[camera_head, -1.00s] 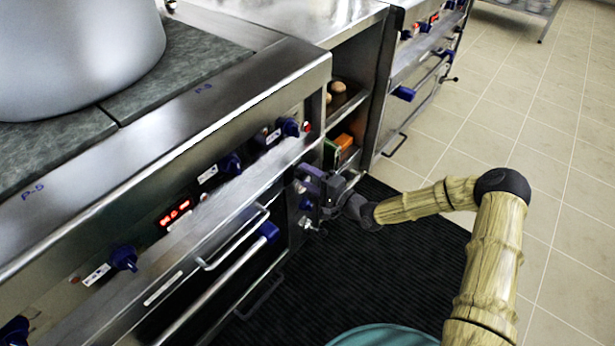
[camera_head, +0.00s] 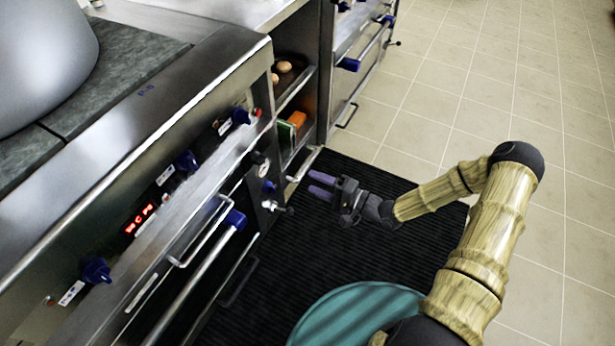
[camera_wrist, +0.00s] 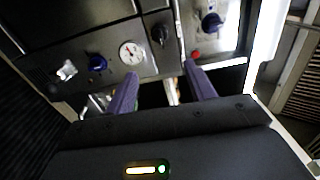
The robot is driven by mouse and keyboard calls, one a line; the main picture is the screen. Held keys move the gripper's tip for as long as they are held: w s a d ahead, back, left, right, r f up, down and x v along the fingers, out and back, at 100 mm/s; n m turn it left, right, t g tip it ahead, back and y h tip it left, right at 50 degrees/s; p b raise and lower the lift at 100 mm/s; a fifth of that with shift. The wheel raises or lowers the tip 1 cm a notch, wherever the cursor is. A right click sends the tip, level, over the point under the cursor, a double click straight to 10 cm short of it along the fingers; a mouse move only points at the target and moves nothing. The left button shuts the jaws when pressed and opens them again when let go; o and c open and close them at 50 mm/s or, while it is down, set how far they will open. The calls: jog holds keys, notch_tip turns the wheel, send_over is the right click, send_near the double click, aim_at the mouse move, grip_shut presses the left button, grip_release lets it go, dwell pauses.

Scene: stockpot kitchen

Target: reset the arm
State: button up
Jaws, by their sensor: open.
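My gripper (camera_head: 321,186) is open, with its two purple fingers apart and nothing between them. In the head view it hangs over the black ribbed mat (camera_head: 300,265), clear of the stove front and pointing left toward it. My arm is bent, with the elbow at the right. In the wrist view the gripper (camera_wrist: 160,90) shows its two fingers spread below a panel with a round gauge (camera_wrist: 132,53) and dark blue knobs (camera_wrist: 97,62).
The steel stove (camera_head: 190,190) with blue knobs and bar handles fills the left. A large pot (camera_head: 40,60) stands on its top. An open shelf (camera_head: 297,95) holds round brown items and green and orange boxes. Tiled floor (camera_head: 480,80) at the right is free.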

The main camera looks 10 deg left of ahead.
dwell(0.6)
jog(key=s+d+r+n+g+h, duration=0.1)
jog(key=d+r+n+h, duration=0.15)
jog(key=d+h, duration=0.45)
jog(key=d+r+n+g+h, duration=0.1)
jog(key=d+n+h, duration=0.2)
jog(key=d+h, duration=0.35)
jog(key=s+d+r+g+h, duration=0.2)
jog(key=s+d+r+h, duration=0.15)
jog(key=s+r, duration=0.95)
notch_tip(320, 180, up, 35)
jog(key=p, duration=3.4)
jog(key=shift+d+m+p, duration=0.3)
jog(key=shift+m+p, duration=0.05)
jog(key=shift+m, duration=0.1)
